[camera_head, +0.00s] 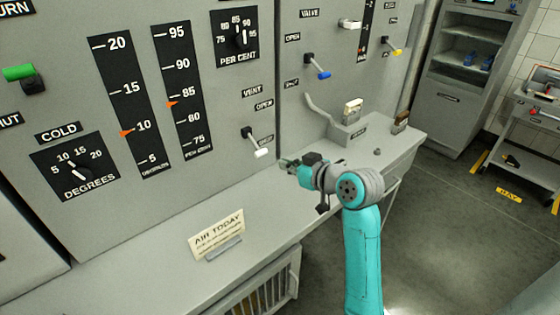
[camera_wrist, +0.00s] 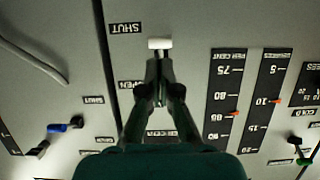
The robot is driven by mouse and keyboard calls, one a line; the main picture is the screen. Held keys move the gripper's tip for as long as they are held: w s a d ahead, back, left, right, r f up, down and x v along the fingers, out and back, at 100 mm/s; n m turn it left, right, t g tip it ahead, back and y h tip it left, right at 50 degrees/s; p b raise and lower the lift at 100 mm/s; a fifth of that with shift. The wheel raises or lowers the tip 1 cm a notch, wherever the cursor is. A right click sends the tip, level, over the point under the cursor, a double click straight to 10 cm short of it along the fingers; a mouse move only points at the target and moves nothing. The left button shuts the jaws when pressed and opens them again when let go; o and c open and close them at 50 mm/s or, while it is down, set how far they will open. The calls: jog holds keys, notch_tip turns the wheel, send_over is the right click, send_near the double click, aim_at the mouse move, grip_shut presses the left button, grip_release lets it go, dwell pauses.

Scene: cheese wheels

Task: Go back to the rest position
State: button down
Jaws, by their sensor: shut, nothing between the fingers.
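My gripper (camera_head: 288,163) is at the end of my teal arm, over the grey ledge and in front of the panel. It is shut and empty. In the wrist view its fingertips (camera_wrist: 159,70) meet just below the white handle of the vent lever (camera_wrist: 160,43). That view is upside down. In the head view the white vent lever (camera_head: 261,152) points down near its lower label, just left of my gripper. I cannot tell whether the fingertips touch the handle.
The grey ledge (camera_head: 150,270) runs below the panel and bears a sign, "AIR TODAY" (camera_head: 217,233). A blue-handled lever (camera_head: 318,68) and a grey box with a pale handle (camera_head: 349,128) are beyond my arm. Open floor (camera_head: 450,230) lies to the right, before a cabinet (camera_head: 465,75) and a cart (camera_head: 530,120).

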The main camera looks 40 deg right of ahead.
jog(key=shift+f+v, duration=0.2)
jog(key=shift+v, duration=1.15)
jog(key=shift+f+v, duration=0.15)
jog(key=shift+v, duration=1.15)
jog(key=shift+s, duration=0.15)
